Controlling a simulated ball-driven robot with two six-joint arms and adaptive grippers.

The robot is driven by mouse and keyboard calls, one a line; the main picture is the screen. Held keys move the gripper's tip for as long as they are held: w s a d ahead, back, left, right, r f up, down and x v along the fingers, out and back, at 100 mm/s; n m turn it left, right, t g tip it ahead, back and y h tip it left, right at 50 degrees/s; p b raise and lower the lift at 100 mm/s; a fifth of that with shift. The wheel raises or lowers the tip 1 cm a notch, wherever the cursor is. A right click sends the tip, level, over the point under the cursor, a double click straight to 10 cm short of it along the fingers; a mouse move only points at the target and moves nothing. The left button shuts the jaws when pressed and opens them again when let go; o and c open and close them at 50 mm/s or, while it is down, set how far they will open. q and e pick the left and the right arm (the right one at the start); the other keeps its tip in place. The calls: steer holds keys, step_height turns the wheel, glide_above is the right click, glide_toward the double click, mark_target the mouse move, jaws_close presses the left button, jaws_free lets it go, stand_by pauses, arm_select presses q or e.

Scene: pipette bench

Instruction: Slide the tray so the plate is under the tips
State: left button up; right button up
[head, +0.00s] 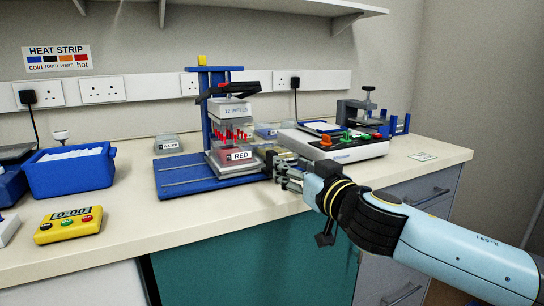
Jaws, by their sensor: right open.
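A blue pipette stand (208,118) stands on a blue base with rails (180,182). Its head (231,110), marked 12 WELLS, carries a row of red tips (232,134). Below the tips is a clear plate with a RED label (240,156), on a grey tray (232,169) on the base. Whether the plate lines up exactly with the tips is hard to tell. My right gripper (277,168) is open at the tray's right side, close to its edge; I cannot tell whether it touches. My left gripper is not in view.
A white device with coloured knobs (335,141) stands behind my right gripper. A blue tub (70,172) and a yellow timer (69,224) are at the left. The bench front (215,215) before the stand is clear.

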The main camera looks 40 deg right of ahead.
mark_target(271, 151)
steer(key=p+x, duration=0.1)
steer(key=x, duration=0.8)
steer(key=shift+w+d+p, duration=0.15)
steer(key=shift+w+p, duration=0.15)
steer(key=shift+w, duration=0.05)
steer(key=shift+c, duration=0.2)
jaws_close()
